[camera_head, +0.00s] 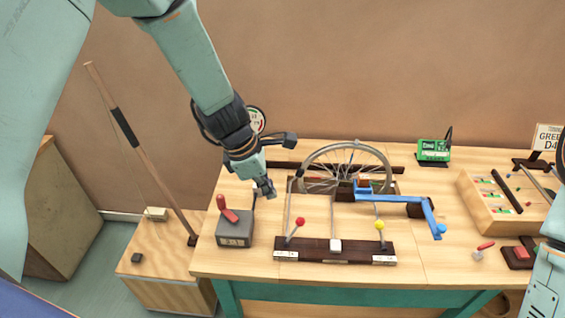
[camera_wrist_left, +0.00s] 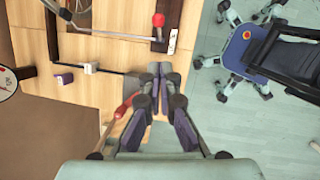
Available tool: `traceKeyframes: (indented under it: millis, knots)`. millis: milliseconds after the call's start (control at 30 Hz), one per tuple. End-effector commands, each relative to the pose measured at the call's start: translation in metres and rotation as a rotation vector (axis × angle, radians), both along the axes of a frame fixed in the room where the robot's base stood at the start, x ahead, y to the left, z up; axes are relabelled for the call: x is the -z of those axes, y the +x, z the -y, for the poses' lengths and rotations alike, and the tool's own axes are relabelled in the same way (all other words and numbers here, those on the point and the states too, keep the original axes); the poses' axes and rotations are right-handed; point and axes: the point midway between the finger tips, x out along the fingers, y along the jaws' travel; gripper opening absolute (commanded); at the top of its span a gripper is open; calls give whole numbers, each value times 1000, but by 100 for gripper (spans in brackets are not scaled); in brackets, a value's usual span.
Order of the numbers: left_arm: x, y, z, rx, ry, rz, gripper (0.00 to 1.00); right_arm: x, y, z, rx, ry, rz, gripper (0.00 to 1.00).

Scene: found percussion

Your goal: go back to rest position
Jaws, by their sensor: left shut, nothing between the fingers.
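My left gripper (camera_head: 268,187) hangs above the left part of the wooden table, behind and to the right of a grey box with a red handle (camera_head: 228,210). Its fingers are shut and hold nothing. In the left wrist view the closed fingers (camera_wrist_left: 158,78) are in the middle, and the red handle (camera_wrist_left: 125,105) shows just left of them, partly hidden. A teal arm part of mine is at the right edge of the head view, but no right gripper can be made out.
A spoked wheel (camera_head: 347,157) stands on the table (camera_head: 240,270), with a blue lever (camera_head: 400,201) and a dark bar (camera_head: 335,250) in front. A wooden tray (camera_head: 485,218) is at right. A long pole (camera_head: 140,150) leans at left above a low wooden box (camera_head: 165,255).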

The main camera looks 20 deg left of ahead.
Motion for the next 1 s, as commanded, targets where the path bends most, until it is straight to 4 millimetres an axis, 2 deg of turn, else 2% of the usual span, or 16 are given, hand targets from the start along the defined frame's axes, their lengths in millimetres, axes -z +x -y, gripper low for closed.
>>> traceKeyframes:
  millis: [233, 333, 467, 567, 700, 867, 1000]
  knots:
    - [0, 4, -5, 67, 37, 38, 0, 0, 0, 0, 0, 0, 0, 52]
    - [4, 9, -21, 217, 156, 115, 0, 0, 0, 0, 0, 0, 0, 52]
    - [21, -2, -47, 494, 355, 186, 0, 4, 0, 0, 0, 0, 0, 52]
    - [55, -22, -62, 731, 492, 205, 0, 18, 0, 0, 0, 0, 0, 52]
    - [117, -63, -74, 1095, 630, 209, 0, 46, 0, 0, 0, 0, 0, 52]
    - [184, -119, -72, 1454, 683, 215, 0, 81, 0, 0, 0, 0, 0, 52]
    - [237, -172, -64, 1689, 653, 227, 0, 111, 0, 0, 0, 0, 0, 52]
